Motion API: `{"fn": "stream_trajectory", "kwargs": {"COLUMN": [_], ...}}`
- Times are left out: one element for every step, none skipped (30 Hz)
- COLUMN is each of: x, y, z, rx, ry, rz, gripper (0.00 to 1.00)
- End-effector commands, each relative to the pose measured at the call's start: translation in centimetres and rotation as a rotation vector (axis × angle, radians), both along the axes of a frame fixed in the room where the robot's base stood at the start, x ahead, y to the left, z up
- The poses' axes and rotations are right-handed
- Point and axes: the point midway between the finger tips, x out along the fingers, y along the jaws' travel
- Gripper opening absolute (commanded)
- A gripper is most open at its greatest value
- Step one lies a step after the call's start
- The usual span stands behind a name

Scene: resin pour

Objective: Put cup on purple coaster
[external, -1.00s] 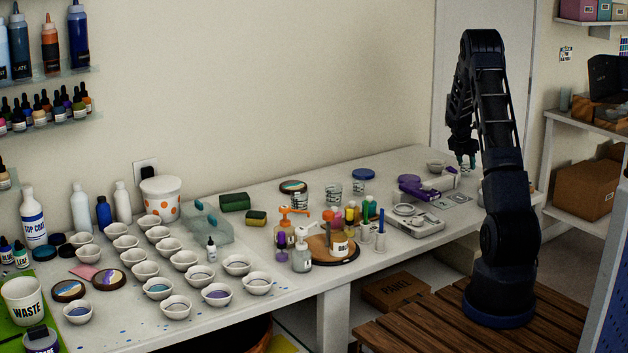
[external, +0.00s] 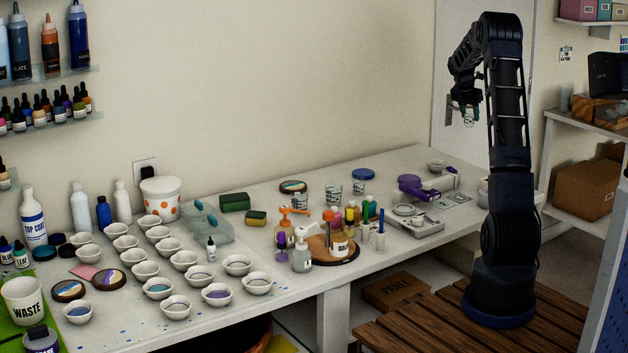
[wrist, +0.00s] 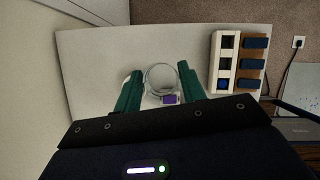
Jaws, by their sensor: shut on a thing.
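A clear cup (wrist: 161,77) sits between the two green fingers of my gripper (wrist: 161,74) in the wrist view, seen from above. My gripper (external: 466,106) is shut on it and holds it well above the far right end of the table in the external view. The cup (external: 468,120) is faint and small there. A round coaster with a purple and cream top (external: 108,281) lies at the left front of the table, beside a teal and brown one (external: 69,291). I cannot tell for sure that it is the purple coaster.
Several pale bowls (external: 185,260) cover the table's left half. Bottles and a round wooden board (external: 345,254) stand mid-table. Clear cups (external: 333,190) and a blue disc (external: 363,174) are behind them. A white rack (wrist: 222,62) shows in the wrist view.

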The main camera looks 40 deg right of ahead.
Motion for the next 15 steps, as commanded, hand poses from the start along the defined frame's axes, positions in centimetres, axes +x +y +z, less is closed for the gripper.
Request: {"fn": "stream_trajectory", "kwargs": {"x": [0.2, 0.4, 0.7, 1.0, 1.4, 2.0, 2.5, 2.9, 3.6, 4.0, 4.5, 5.1, 5.4, 5.7, 6.2], "y": [0.4, 0.8, 1.4, 2.0, 2.8, 4.0, 5.0, 6.0, 7.5, 8.7, 9.9, 11.4, 12.5, 13.6, 14.9], "z": [0.3, 0.3, 0.4, 0.5, 0.5, 0.6, 0.6, 0.6, 0.7, 0.8, 0.8, 1.0, 1.1, 1.2, 1.3], "rx": [0.002, 0.004, 0.007, 0.009, 0.011, 0.014, 0.017, 0.02, 0.022, 0.023, 0.023, 0.022, 0.022, 0.021, 0.019], "ry": [-0.001, 0.0, 0.0, 0.001, 0.0, 0.0, 0.001, 0.002, 0.003, 0.002, 0.002, 0.002, 0.002, 0.003, 0.002], "rz": [0.012, 0.025, 0.049, 0.071, 0.098, 0.14, 0.175, 0.213, 0.266, 0.306, 0.347, 0.4, 0.437, 0.473, 0.519], "gripper": [0.19, 0.19, 0.19, 0.19, 0.19, 0.19, 0.19, 0.19, 0.19, 0.19, 0.19, 0.19, 0.19, 0.19, 0.19]}}
